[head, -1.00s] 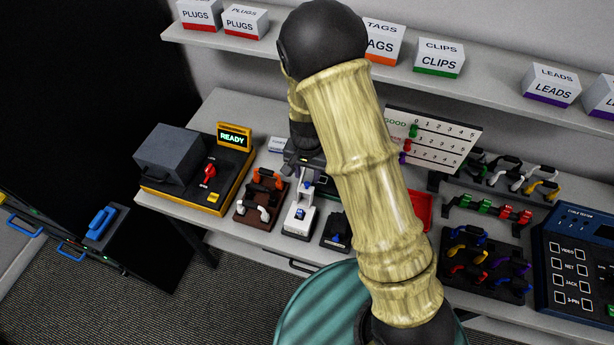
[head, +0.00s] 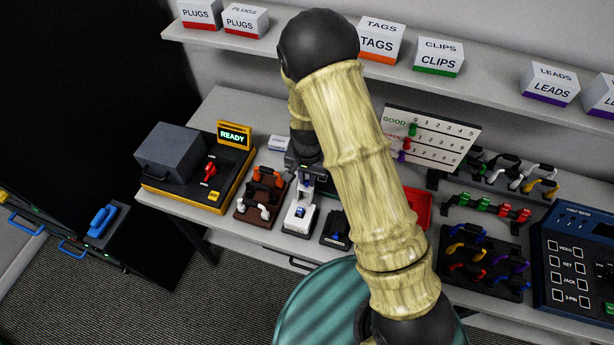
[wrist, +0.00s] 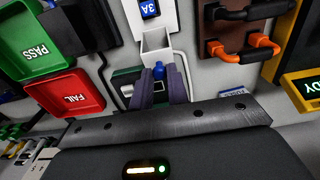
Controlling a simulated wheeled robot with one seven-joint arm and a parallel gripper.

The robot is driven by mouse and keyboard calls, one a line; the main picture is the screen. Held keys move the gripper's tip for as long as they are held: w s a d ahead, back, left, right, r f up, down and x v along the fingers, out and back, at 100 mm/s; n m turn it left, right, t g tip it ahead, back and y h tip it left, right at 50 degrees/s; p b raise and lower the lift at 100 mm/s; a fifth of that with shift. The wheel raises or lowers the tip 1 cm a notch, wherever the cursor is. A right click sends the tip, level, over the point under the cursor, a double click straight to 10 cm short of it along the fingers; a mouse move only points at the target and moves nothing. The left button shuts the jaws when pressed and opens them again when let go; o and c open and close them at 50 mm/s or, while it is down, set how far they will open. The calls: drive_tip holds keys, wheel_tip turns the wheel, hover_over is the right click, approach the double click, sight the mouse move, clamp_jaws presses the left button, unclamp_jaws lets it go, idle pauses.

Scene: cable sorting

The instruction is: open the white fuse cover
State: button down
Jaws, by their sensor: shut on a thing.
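The white fuse cover (wrist: 155,42) is a white channel-shaped piece in the wrist view, running from the blue 3A-labelled part (wrist: 150,9) toward my fingers. In the head view the white fuse unit (head: 298,220) stands on the bench with a blue part showing on it. My gripper (wrist: 160,80) has two purple fingers shut at the near end of the cover, with a small blue piece (wrist: 158,70) between them. It also shows above the back of the unit in the head view (head: 305,182). The fingers partly hide the grip; the cover looks raised, but its exact angle is unclear.
A brown rack with orange and white plugs (head: 256,206) stands just left of the unit, a black block (head: 336,230) just right. The READY machine (head: 200,170) is farther left. Green PASS (wrist: 35,45) and red FAIL (wrist: 65,92) trays lie nearby.

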drive_tip(key=s, duration=0.1)
drive_tip(key=s+a, duration=0.1)
drive_tip(key=s, duration=0.1)
drive_tip(key=shift+s+a+r, duration=0.2)
drive_tip(key=shift+s+r, duration=0.15)
drive_tip(key=shift+s, duration=0.05)
drive_tip(key=c, duration=1.4)
unclamp_jaws()
drive_tip(key=shift+o, duration=0.2)
drive_tip(key=shift+w, duration=0.1)
drive_tip(key=shift+w+r, duration=0.1)
drive_tip(key=shift+r, duration=0.05)
wheel_tip(320, 180, up, 17)
drive_tip(key=b, duration=0.2)
drive_tip(key=shift+b, duration=0.4)
